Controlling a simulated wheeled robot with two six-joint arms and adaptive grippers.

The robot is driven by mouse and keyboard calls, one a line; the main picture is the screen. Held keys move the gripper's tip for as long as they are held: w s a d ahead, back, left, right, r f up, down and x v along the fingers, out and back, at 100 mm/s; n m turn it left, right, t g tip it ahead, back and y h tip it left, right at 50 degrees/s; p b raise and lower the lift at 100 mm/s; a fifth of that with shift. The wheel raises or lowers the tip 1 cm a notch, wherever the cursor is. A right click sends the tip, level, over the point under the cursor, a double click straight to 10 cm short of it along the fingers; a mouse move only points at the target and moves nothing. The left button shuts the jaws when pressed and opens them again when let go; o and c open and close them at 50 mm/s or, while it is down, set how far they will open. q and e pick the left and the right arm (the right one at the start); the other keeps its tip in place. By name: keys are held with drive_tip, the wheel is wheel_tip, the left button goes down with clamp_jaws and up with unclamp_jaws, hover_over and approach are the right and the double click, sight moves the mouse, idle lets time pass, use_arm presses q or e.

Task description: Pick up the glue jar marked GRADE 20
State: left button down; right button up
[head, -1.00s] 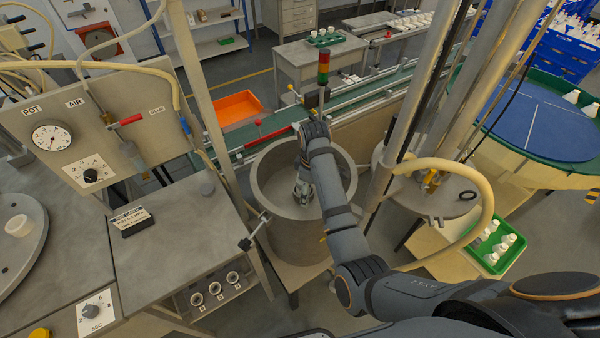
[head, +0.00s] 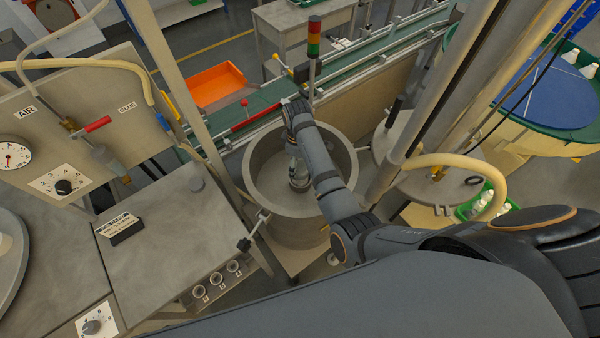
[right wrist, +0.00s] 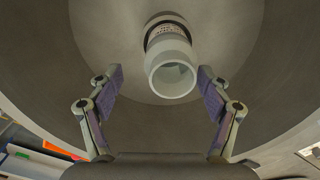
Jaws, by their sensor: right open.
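I can read no GRADE 20 mark in either view, so I cannot pick out that jar. My right gripper (head: 299,183) is lowered inside a large grey round pot (head: 300,236). In the right wrist view the gripper (right wrist: 160,80) is open, with a finger on each side. My left gripper is out of view.
The pot's wall surrounds the right gripper. A bench (head: 165,240) with a small black sign block (head: 122,228) is left of it. A post rises beside the pot, and a green conveyor (head: 380,65) runs behind. A pale hose (head: 455,160) curves at right.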

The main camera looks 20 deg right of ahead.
drive_tip(key=shift+s+d+f+p, duration=0.1)
drive_tip(key=shift+s+f+p, duration=0.35)
drive_tip(key=shift+f, duration=0.1)
drive_tip(key=shift+s+d+f+p, duration=0.1)
drive_tip(key=shift+s+f+p, duration=0.25)
drive_tip(key=shift+f, duration=0.2)
wheel_tip(320, 180, down, 2)
drive_tip(key=shift+f, duration=0.25)
drive_tip(key=shift+a, duration=0.1)
drive_tip(key=c, duration=1.5)
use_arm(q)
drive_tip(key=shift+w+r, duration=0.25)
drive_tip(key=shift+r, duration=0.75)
use_arm(e)
drive_tip(key=shift+o, duration=0.2)
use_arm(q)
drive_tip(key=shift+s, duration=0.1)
use_arm(e)
drive_tip(key=shift+r, duration=0.1)
